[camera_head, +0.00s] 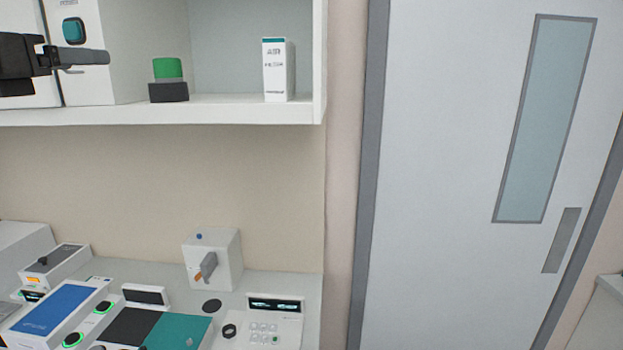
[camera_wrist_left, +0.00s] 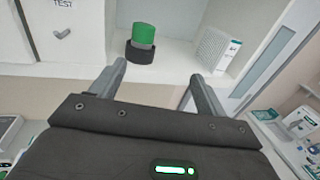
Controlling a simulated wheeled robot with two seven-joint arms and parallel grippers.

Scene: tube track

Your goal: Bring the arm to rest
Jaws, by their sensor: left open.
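My left gripper (camera_head: 82,62) comes in from the left at shelf height in the head view, in front of the white cabinet with a teal knob. In the left wrist view its two fingers (camera_wrist_left: 156,84) are spread apart with nothing between them. A green-topped cylinder in a dark base (camera_head: 168,80) stands upright on the shelf, to the right of the gripper and apart from it. It also shows beyond the fingers in the left wrist view (camera_wrist_left: 143,42). My right gripper is in neither view.
The white shelf (camera_head: 215,111) also holds a white box (camera_head: 277,70) near its right end. Below, the counter carries a blue-topped device (camera_head: 58,308), a white block with a lever (camera_head: 212,260) and a keypad panel (camera_head: 272,325). A grey door (camera_head: 440,150) stands at the right.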

